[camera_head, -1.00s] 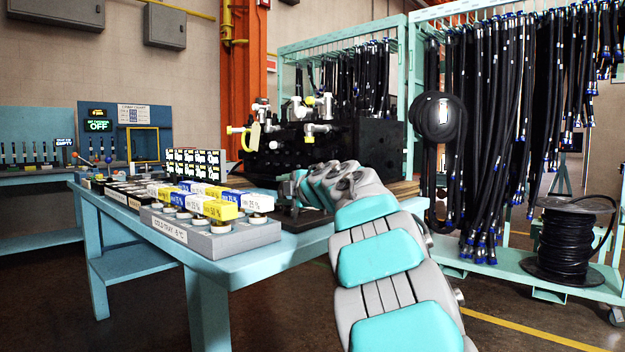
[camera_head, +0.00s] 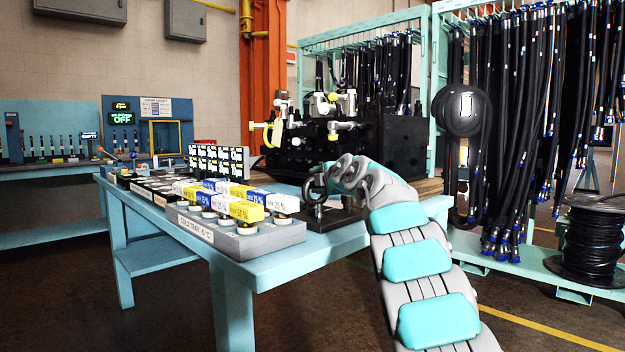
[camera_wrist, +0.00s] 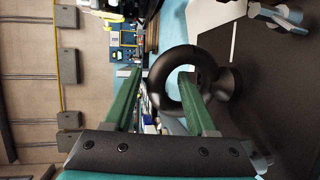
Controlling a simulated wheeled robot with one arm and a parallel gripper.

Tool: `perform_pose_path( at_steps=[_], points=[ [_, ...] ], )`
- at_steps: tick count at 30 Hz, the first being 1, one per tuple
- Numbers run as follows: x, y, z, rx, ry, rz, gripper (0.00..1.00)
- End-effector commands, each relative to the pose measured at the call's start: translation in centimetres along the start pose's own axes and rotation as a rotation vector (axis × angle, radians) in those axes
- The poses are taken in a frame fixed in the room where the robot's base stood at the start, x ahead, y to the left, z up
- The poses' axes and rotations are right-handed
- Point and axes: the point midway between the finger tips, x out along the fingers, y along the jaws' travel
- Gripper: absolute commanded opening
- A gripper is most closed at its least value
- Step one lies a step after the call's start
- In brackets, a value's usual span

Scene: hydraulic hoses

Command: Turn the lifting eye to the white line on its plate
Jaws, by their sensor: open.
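The lifting eye (camera_wrist: 160,75) is a black ring on a round collar. It stands on a dark plate (camera_wrist: 275,110), seen sideways in the wrist view. The white line (camera_wrist: 234,42) is a thin stripe on the plate, above the collar in that view and apart from the ring. My gripper (camera_wrist: 159,70) is open, its two green fingers pointing at the ring. One fingertip overlaps the ring's hole and the other shows outside its rim; contact cannot be told. In the head view the eye (camera_head: 314,188) stands at my gripper (camera_head: 330,177) near the table's right part.
A grey cold tray (camera_head: 238,242) with yellow, white and blue labelled blocks lies left of the eye on the blue table (camera_head: 285,272). A black valve block (camera_head: 400,145) with fittings stands behind. Hoses (camera_head: 515,110) hang at right. A silver part (camera_wrist: 275,18) lies on the plate.

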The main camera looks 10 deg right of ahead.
Motion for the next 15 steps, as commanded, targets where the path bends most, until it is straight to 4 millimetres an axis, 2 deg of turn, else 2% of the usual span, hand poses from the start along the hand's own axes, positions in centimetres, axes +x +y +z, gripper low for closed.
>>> perform_pose_path(
  at_steps=[6, 15],
  points=[
    [2.0, 0.1, 0.0, 0.002, 0.002, -0.001, 0.57],
    [3.4, -0.1, 0.0, 0.003, 0.001, -0.001, 0.57]
  ],
)
